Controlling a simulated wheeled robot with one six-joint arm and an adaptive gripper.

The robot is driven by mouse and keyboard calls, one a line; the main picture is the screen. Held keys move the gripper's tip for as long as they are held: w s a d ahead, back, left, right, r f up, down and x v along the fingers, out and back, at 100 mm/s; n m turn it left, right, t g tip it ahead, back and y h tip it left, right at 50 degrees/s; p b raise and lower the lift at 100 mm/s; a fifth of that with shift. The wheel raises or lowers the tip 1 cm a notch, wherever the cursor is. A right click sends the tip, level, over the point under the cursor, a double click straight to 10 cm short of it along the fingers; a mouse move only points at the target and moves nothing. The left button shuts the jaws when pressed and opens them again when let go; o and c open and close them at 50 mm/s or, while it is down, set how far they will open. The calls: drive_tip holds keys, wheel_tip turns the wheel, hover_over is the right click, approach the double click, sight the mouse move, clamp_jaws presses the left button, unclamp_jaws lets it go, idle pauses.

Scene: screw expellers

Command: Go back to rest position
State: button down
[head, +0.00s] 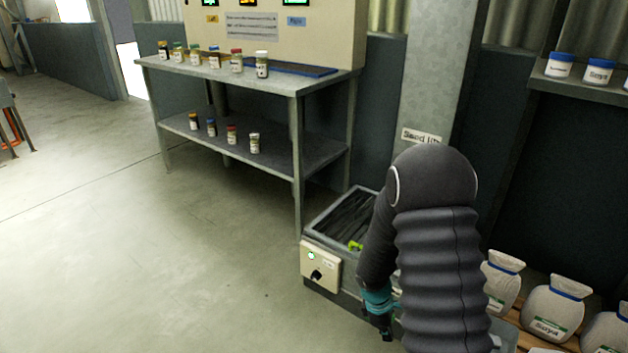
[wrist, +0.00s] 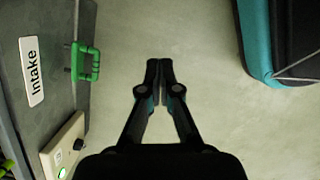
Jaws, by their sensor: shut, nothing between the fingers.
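My gripper (wrist: 160,70) is shut and empty in the wrist view, with bare floor beneath its fingertips. In the head view my gripper (head: 385,330) hangs low beside the seed lift machine, partly hidden by my dark arm. The machine (head: 318,230) has an open-topped bin with dark slats and a cream control box (head: 320,266) with a green light and a black knob. In the wrist view a green handle (wrist: 86,62) and an "Intake" label (wrist: 32,71) lie to the left of my gripper, apart from it.
A metal two-level table (head: 260,83) with several small jars stands at the back. Several sacks (head: 550,308) sit on a pallet at the right. A shelf (head: 580,85) with white jars is at the upper right. The floor (head: 150,260) on the left is clear.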

drive_tip(key=s+a+r+m+t+y, duration=0.1)
drive_tip(key=s+r+m, duration=0.3)
drive_tip(key=r, duration=0.8)
drive_tip(key=s+a+r+m+t+y, duration=0.1)
drive_tip(key=s+r+m+t, duration=0.2)
drive_tip(key=s+r, duration=0.6)
drive_tip(key=s+a+r+m+t+y, duration=0.1)
drive_tip(key=s+r+m, duration=0.5)
drive_tip(key=r, duration=0.9)
drive_tip(key=shift+s+a+m+t, duration=0.3)
drive_tip(key=shift+m+t, duration=0.3)
drive_tip(key=shift+t, duration=0.3)
